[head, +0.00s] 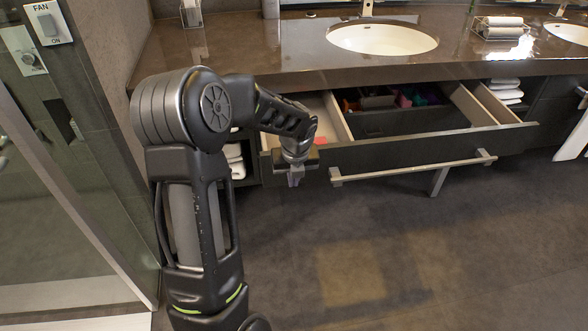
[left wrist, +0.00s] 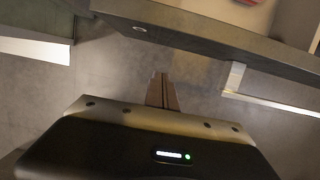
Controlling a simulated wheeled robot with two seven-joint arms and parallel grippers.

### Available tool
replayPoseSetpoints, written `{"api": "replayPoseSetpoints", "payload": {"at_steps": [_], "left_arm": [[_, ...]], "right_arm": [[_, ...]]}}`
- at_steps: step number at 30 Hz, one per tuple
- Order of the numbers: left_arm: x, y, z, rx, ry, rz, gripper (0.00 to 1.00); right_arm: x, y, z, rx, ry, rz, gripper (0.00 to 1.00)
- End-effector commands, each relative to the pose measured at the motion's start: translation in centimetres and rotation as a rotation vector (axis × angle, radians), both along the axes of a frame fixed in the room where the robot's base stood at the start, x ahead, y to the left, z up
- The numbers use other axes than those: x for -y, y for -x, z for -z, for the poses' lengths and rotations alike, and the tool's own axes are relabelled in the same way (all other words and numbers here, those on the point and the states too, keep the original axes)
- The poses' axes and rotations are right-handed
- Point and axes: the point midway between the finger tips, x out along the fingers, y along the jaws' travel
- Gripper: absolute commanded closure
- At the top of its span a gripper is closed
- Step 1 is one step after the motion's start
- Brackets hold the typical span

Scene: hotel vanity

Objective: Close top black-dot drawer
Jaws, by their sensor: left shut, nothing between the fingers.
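The drawer (head: 430,150) under the vanity top is pulled well out, its dark front and light inner walls showing. A long silver handle (head: 410,168) runs along its front. In the left wrist view the drawer front (left wrist: 220,38) crosses the top, with a small round mark near its left end and the handle (left wrist: 275,103) at right. My left gripper (head: 294,180) is shut and empty, pointing down in front of the drawer's left end, left of the handle. Its closed fingers (left wrist: 162,92) show over the floor, apart from the drawer front. My right gripper is not in view.
The drawer holds a dark organizer (head: 385,100) with small coloured items. The brown countertop (head: 250,45) with a sink (head: 382,38) is above. White towels (head: 505,90) sit on a shelf at right. A glass panel (head: 60,190) stands at left. The floor (head: 430,250) in front is clear.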

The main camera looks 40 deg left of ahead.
Motion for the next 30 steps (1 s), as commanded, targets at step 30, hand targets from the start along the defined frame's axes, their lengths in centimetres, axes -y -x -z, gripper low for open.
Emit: {"api": "replayPoseSetpoints", "payload": {"at_steps": [30], "left_arm": [[-3.2,-2.6,0.5,0.000,0.000,0.000,1.00]], "right_arm": [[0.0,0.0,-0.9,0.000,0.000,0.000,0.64]]}}
